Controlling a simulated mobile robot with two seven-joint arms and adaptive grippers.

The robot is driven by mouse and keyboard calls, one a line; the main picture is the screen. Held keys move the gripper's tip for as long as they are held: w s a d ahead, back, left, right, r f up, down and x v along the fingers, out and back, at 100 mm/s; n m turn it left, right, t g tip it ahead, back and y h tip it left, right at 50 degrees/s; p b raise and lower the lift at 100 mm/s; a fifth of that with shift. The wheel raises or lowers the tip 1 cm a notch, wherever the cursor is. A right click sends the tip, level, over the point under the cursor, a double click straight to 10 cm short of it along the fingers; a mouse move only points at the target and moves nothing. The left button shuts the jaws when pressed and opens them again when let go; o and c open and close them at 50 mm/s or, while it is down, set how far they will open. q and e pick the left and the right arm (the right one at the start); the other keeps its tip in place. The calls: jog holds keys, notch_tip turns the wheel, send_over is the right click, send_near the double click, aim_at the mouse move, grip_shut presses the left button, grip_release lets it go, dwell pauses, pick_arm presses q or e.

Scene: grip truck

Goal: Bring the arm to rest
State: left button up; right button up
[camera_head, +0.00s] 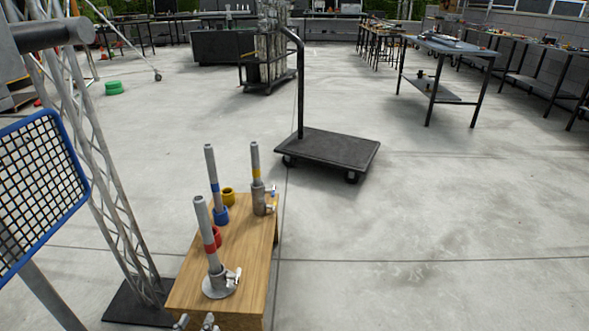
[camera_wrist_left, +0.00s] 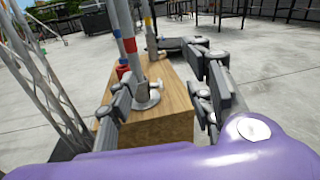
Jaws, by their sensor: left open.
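My left gripper (camera_wrist_left: 170,75) is open in the left wrist view, with one dark finger on each side. No object is held between its fingers. Past them is a wooden block (camera_wrist_left: 165,130), also in the head view (camera_head: 246,250). On it, a grey tube with a red band (camera_head: 206,232) stands upright in a round metal base (camera_head: 219,287). A blue-banded tube (camera_head: 212,168) stands at a blue ring (camera_head: 221,216), and a yellow-banded tube (camera_head: 256,160) stands in a metal holder (camera_head: 260,202). My right gripper is not in view.
A yellow ring (camera_head: 228,196) and a red ring (camera_head: 216,236) are on the block. A metal truss (camera_head: 100,160) and blue-framed mesh (camera_head: 38,190) stand left. A black trolley (camera_head: 328,149) stands behind the block.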

pick_arm(q)
jog(key=s+r+n+g+y+p, duration=0.2)
jog(key=s+r+n+g+p, duration=0.15)
jog(key=s+n+p, duration=1.05)
jog(key=s+r+n+g+y+p, duration=0.2)
jog(key=s+n+g+p, duration=0.35)
jog(key=n, duration=1.35)
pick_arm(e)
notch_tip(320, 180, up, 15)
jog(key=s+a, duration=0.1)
pick_arm(q)
jog(key=s+d+r+n+p, duration=0.2)
jog(key=s+r+n+p, duration=0.2)
jog(key=s+r+p, duration=0.9)
jog(key=shift+s+d+h, duration=0.2)
jog(key=shift+s+h, duration=0.1)
jog(key=shift+s, duration=0.2)
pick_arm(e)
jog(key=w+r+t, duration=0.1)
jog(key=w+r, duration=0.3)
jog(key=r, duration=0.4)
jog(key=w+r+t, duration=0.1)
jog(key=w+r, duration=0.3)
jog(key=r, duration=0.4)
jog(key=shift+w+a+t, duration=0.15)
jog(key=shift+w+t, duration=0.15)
pick_arm(q)
jog(key=shift+c, duration=0.4)
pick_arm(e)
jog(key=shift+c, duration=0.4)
